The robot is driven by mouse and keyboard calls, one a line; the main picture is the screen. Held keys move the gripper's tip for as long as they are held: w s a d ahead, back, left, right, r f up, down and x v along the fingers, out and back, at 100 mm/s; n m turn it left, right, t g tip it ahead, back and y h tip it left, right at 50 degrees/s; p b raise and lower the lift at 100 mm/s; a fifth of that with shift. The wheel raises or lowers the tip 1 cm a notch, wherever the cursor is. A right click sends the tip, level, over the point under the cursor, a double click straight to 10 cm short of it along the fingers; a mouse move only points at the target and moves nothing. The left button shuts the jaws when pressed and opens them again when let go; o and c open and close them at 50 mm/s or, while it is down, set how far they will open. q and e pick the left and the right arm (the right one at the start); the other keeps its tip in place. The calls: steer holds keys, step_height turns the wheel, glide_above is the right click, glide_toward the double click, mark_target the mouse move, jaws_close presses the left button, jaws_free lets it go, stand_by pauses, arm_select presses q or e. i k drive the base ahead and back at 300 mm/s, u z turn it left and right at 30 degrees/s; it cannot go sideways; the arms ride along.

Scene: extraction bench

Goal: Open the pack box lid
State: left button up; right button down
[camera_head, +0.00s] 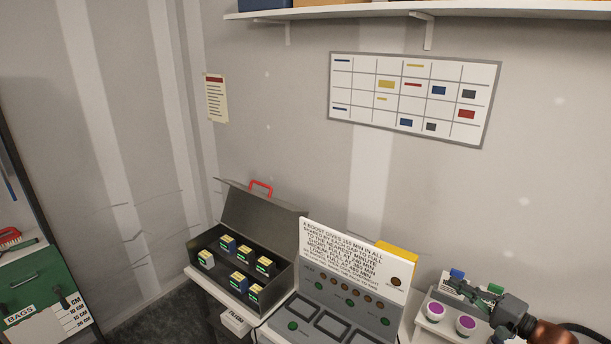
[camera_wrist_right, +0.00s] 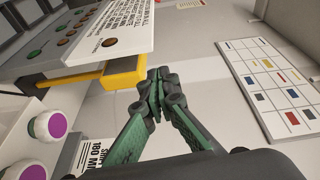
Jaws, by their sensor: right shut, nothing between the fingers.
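The pack box (camera_head: 284,287) is a dark case standing on the bench in the head view. Its lid (camera_head: 255,223) stands raised and leans back, with a red handle (camera_head: 261,187) at its upper edge. My left gripper is not in view.
A sloped control panel with a lettered sign (camera_head: 350,250) stands right of the box. A yellow block (camera_head: 399,255) sits behind the sign; it also shows near my fingertips in the wrist view (camera_wrist_right: 125,73). White jars with purple tops (camera_head: 466,325) stand below my right gripper.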

mark_target(270, 220)
steer(key=z, duration=0.1)
steer(key=i, duration=0.95)
steer(key=u, duration=0.65)
steer(key=i, duration=0.85)
steer(key=u, duration=0.45)
